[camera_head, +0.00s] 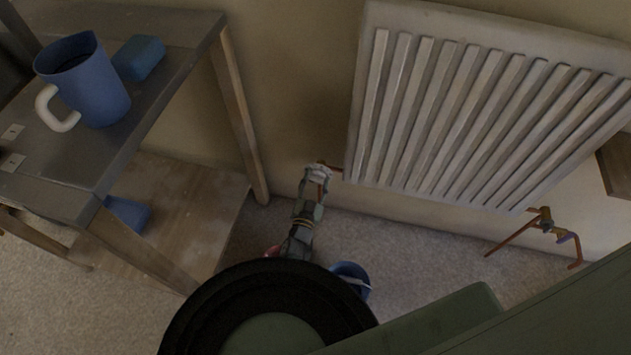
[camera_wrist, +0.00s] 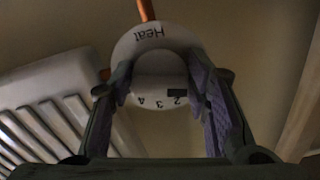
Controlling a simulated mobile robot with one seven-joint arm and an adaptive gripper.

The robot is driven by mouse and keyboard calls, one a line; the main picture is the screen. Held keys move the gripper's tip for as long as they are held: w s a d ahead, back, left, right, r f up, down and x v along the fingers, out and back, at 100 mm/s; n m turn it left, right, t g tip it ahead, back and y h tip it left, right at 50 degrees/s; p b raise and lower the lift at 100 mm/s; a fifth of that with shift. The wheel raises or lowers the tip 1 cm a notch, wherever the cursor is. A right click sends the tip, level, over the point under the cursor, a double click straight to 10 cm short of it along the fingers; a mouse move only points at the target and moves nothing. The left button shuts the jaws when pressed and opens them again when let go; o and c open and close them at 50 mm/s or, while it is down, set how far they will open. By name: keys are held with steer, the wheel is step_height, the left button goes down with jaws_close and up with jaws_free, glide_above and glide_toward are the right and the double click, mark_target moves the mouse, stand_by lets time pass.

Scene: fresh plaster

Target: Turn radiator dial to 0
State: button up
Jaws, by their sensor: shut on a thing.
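The radiator dial (camera_wrist: 157,65) is a white round knob in the middle of the wrist view. It reads "Heat" upside down, with the numbers 4, 3 and 2 along its near edge and a dark mark beside the 2. My gripper (camera_wrist: 165,98) has one finger on each side of the dial and is shut on it. In the head view my gripper (camera_head: 316,182) is at the dial, low by the radiator's left corner. The fingers hide the dial's sides, and I see no 0. The white radiator (camera_head: 480,110) hangs on the wall to the right.
A wooden shelf unit (camera_head: 190,50) stands to the left, with a blue mug (camera_head: 92,88) and a blue block (camera_head: 139,58) on top. A blue container (camera_head: 350,277) stands on the carpet near my arm. Copper pipes (camera_head: 543,222) run below the radiator's right end.

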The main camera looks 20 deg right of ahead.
mark_target(316, 180)
steer(key=shift+r, duration=0.1)
steer(key=o, duration=1.1)
step_height(316, 180, up, 9)
steer(key=shift+d+f, duration=0.1)
steer(key=shift+f, duration=0.1)
steer(key=shift+r, duration=0.65)
